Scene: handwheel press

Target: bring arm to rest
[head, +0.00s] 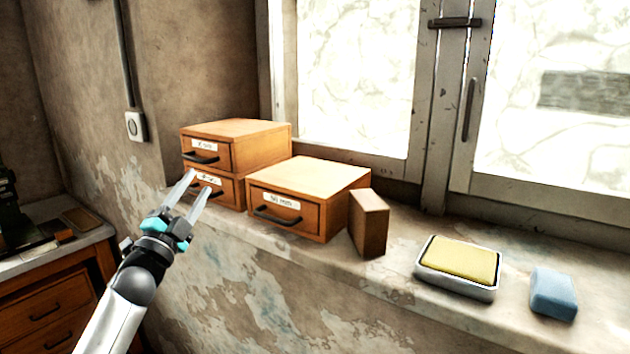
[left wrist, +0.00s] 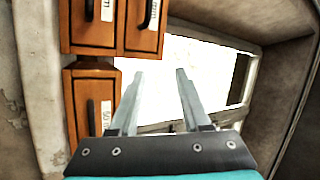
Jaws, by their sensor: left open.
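My left gripper (head: 199,181) is open and empty in the head view. Its two straight grey fingers point up toward the stacked wooden drawer boxes (head: 246,130) on the sill, overlapping the lower drawer's front in the picture. I cannot tell how large the gap to the drawers is. In the left wrist view the fingers (left wrist: 159,74) stand apart with nothing between them, and drawer fronts (left wrist: 90,105) with dark handles show at the left. My right gripper is not in view.
A single drawer box (head: 315,180) and an upright brown block (head: 369,224) stand on the window sill (head: 395,262). Farther right are a metal tray (head: 455,284) with a yellow sponge (head: 460,258) and a blue block (head: 553,293). A bench (head: 45,310) stands at the left.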

